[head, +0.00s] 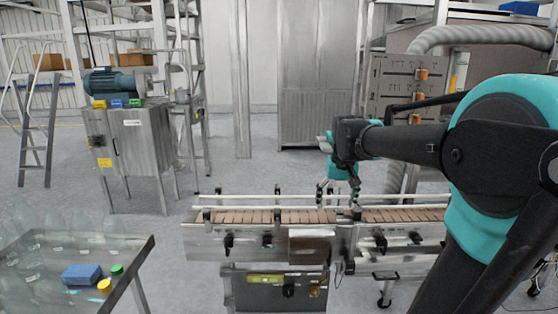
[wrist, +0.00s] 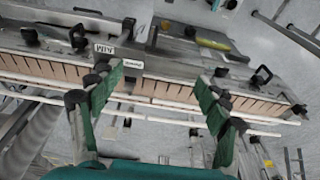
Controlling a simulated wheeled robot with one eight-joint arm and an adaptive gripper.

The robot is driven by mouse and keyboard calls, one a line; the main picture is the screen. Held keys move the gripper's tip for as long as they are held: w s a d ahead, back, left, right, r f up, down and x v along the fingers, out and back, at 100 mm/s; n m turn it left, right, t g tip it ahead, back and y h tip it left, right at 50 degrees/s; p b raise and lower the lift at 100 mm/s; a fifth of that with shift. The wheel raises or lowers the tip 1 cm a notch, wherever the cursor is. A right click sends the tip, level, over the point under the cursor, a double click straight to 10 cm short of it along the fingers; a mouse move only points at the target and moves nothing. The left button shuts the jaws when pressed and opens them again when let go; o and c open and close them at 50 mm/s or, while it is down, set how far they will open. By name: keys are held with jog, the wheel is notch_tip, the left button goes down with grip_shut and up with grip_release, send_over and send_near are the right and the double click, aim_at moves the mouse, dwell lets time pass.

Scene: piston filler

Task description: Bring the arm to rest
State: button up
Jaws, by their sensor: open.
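My gripper (head: 338,190) hangs over the conveyor (head: 262,216), pointing down, with my dark and teal arm reaching in from the right. In the wrist view its two green fingers (wrist: 160,92) are spread apart with nothing between them. The conveyor's brown slatted belt (wrist: 150,88) and white guide rails run behind the fingers in that view. Whether the fingertips touch the rails cannot be told.
A control panel (head: 265,280) sits under the conveyor. A table (head: 140,250) at lower left holds a blue block (head: 81,274), green and yellow caps and clear glassware. A steel cabinet (head: 135,145) with a motor stands behind. Grey floor lies between.

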jog(key=s+d+f+t, duration=0.1)
jog(key=s+f, duration=1.6)
jog(key=f, duration=0.3)
jog(key=shift+s+d+f+t, duration=0.15)
jog(key=shift+d+f+t, duration=0.1)
jog(key=shift+f+t, duration=0.15)
jog(key=shift+o, duration=0.4)
